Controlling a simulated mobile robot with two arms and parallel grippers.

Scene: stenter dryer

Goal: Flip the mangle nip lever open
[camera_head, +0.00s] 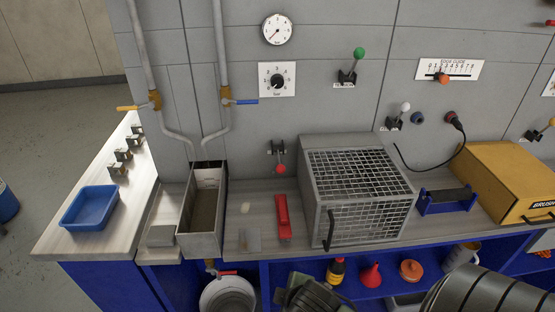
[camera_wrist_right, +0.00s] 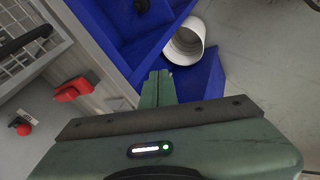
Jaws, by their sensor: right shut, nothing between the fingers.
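Several small levers with ball knobs stand on the grey wall panel in the head view: a green-knobbed lever (camera_head: 349,72) pointing up, a red-knobbed lever (camera_head: 279,158) pointing down, and a white-knobbed lever (camera_head: 397,118) pointing up. Their labels are too small to read, so I cannot tell which is the mangle nip lever. The red knob (camera_wrist_right: 20,126) also shows at the left edge of the right wrist view. My right gripper (camera_wrist_right: 159,86) is shut and empty, apart from the levers. Its body (camera_head: 315,292) shows at the front edge of the bench. My left gripper is out of view.
A yellow box (camera_head: 505,180) is at right. A white bucket (camera_head: 228,295) is below. Pipes run down the wall at left.

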